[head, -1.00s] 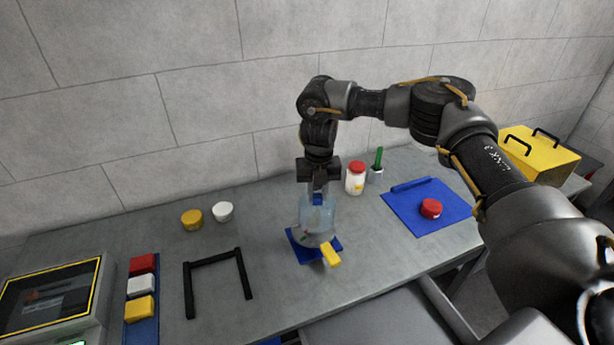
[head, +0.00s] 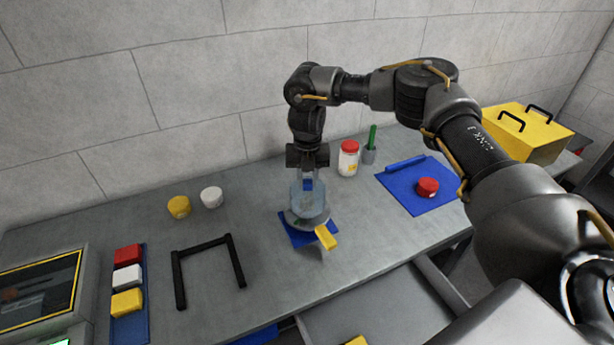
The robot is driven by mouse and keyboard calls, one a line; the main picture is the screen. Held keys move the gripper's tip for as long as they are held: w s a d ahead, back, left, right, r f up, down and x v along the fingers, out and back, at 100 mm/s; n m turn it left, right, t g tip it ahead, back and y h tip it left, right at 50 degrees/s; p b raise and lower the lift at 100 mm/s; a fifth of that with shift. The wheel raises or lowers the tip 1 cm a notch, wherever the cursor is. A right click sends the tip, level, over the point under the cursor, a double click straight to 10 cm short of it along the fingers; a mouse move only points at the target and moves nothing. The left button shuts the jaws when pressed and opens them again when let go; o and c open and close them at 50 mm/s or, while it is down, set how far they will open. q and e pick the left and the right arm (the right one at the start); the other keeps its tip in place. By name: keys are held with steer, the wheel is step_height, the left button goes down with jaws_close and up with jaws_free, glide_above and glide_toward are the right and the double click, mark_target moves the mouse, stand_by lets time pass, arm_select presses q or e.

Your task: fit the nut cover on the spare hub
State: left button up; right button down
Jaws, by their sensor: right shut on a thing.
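The nut cover (head: 309,203) is a clear, bluish cup with a blue knob on top. My right gripper (head: 308,184) comes down from above and is shut on the knob. The cover is upright over the spare hub (head: 299,221), a grey round part low on a blue mat (head: 296,238). The cover and gripper hide much of the hub. I cannot tell whether the cover's rim touches it. A yellow block (head: 326,237) sticks out at the hub's front right. My left gripper is not in view.
A red-lidded jar (head: 348,160) and a grey cup (head: 369,156) stand behind right. A blue mat (head: 398,191) with a red puck (head: 427,187) lies right. A black frame (head: 207,243) and two small pots (head: 179,206) are left. Bench between is clear.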

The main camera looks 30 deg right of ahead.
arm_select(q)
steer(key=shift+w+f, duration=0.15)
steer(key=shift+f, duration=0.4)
arm_select(e)
steer(key=shift+a+f, duration=0.1)
steer(key=shift+f, duration=0.55)
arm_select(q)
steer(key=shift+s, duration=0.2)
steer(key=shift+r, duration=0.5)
arm_select(e)
steer(key=shift+r, duration=0.1)
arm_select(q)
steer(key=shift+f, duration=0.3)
arm_select(e)
steer(key=shift+f, duration=0.6)
steer(key=c, duration=1.5)
jaws_free()
steer(key=shift+o, duration=0.2)
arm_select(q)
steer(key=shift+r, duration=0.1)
arm_select(e)
steer(key=shift+r, duration=0.1)
